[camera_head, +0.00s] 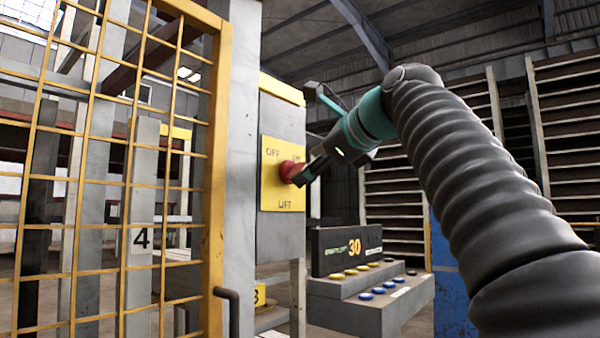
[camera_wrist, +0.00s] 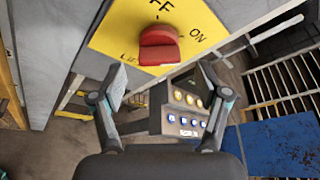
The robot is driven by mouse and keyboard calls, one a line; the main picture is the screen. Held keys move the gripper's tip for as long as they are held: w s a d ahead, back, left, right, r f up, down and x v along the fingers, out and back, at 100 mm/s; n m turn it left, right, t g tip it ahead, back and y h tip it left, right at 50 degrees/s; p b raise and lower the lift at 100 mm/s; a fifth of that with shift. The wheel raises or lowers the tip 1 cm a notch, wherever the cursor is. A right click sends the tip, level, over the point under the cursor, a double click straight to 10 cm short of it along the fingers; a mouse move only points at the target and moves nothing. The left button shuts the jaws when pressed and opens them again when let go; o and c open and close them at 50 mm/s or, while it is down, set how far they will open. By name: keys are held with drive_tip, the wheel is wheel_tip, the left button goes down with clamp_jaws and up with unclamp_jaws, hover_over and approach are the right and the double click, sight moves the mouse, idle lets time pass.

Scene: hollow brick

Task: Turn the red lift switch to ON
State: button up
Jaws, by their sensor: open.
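The red lift switch (camera_head: 289,171) is a round knob on a yellow plate (camera_head: 283,199) marked OFF at upper left, ON at upper right and LIFT below. The plate is on the front of a grey box. In the wrist view the knob (camera_wrist: 159,48) shows a raised grip bar, with ON to its right; I cannot tell clearly which mark it points at. My gripper (camera_head: 308,172) is just right of the knob in the head view. In the wrist view its two fingers (camera_wrist: 162,92) are spread wide, nothing between them, with the knob beyond their tips.
A yellow wire gate (camera_head: 216,180) with a dark handle stands left of the grey switch box (camera_head: 281,120). A console (camera_head: 365,300) with yellow and blue buttons and a "30" display stands lower right. A blue panel (camera_head: 450,285) and tall racks are behind.

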drive_tip(key=v, duration=0.7)
drive_tip(key=shift+s+d, duration=0.2)
drive_tip(key=shift+s, duration=0.05)
drive_tip(key=w+d+f+n+h, duration=0.35)
drive_tip(key=w+f+n, duration=0.4)
drive_tip(key=f, duration=0.25)
drive_tip(key=d+f+n+g+h, duration=0.2)
drive_tip(key=d+f+n, duration=0.2)
drive_tip(key=f, duration=1.1)
drive_tip(key=s+d+f+n+g+h, duration=0.1)
drive_tip(key=s+f+n, duration=0.3)
drive_tip(key=s+f, duration=0.9)
drive_tip(key=s+d+f+n+g+h, duration=0.1)
drive_tip(key=s+f+n+g+h, duration=0.1)
drive_tip(key=s+f, duration=1.2)
wheel_tip(320, 180, down, 6)
drive_tip(key=shift+d+r+n+g, duration=0.15)
drive_tip(key=shift+d+n+g, duration=0.15)
drive_tip(key=shift+n+g, duration=0.6)
